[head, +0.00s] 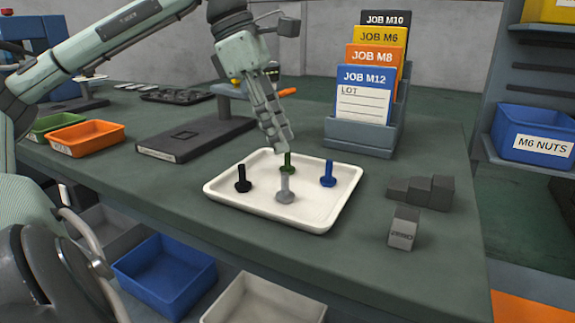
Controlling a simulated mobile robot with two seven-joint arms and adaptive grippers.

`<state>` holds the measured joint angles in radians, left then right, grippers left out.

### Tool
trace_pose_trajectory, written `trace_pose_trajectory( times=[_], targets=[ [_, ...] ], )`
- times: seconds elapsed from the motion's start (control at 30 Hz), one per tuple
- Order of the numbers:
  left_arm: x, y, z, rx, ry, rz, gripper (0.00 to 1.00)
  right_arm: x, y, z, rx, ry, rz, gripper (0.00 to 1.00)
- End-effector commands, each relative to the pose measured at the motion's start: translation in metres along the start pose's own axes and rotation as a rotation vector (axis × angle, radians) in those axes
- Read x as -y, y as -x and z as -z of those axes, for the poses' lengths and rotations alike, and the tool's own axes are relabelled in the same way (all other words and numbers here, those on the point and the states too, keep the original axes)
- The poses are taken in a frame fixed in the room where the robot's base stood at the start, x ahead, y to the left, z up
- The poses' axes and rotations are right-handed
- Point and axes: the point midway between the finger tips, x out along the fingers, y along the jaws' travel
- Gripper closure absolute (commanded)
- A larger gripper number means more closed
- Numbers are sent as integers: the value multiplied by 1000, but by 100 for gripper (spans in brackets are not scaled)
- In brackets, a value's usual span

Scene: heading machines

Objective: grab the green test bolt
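The green test bolt (288,168) stands head down, shank up, at the back of a white tray (225,197) on the bench. A black bolt (243,182), a grey bolt (285,190) and a blue bolt (327,177) stand in the same tray, the grey one in front of the green one. My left gripper (283,146) points down with its fingertips at the top of the green bolt. The fingers overlap from this side, so I cannot tell whether they are open or closed on it. My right gripper is out of view.
A card rack (360,137) stands behind the tray to the right. Grey step blocks (421,192) and a small block (404,228) are right of it. The bench's front edge is below the tray.

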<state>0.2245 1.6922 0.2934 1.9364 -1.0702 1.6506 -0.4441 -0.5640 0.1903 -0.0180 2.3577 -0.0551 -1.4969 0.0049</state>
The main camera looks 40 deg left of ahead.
Motion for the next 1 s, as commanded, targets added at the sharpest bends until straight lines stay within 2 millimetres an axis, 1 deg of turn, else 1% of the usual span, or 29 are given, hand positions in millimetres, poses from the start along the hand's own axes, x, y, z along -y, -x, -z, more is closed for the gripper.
trace_pose_trajectory(
  times=[0.03, 0.1, 0.23, 0.3, 0.47, 0.5, 0.57, 0.77, 1.0],
  targets=[
    [0, -8, 1, 0, 0, 6, 66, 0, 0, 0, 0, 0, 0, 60],
    [-3, -19, 2, 0, 1, 5, 66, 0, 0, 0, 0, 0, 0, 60],
    [-3, -37, 2, 0, 0, 4, 66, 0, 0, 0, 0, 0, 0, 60],
    [-3, -41, 2, 0, 1, 3, 66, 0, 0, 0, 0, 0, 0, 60],
    [-3, -41, 2, 1, 1, 2, 66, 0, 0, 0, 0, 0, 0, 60],
    [-3, -41, 2, 1, 1, 2, 67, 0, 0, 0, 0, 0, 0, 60],
    [-3, -41, 2, 1, 1, 2, 75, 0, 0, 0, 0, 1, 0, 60],
    [-3, -41, 2, 1, 1, 2, 99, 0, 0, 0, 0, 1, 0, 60],
    [-4, -41, 2, 1, 0, 1, 100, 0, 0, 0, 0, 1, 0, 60]
  ],
)
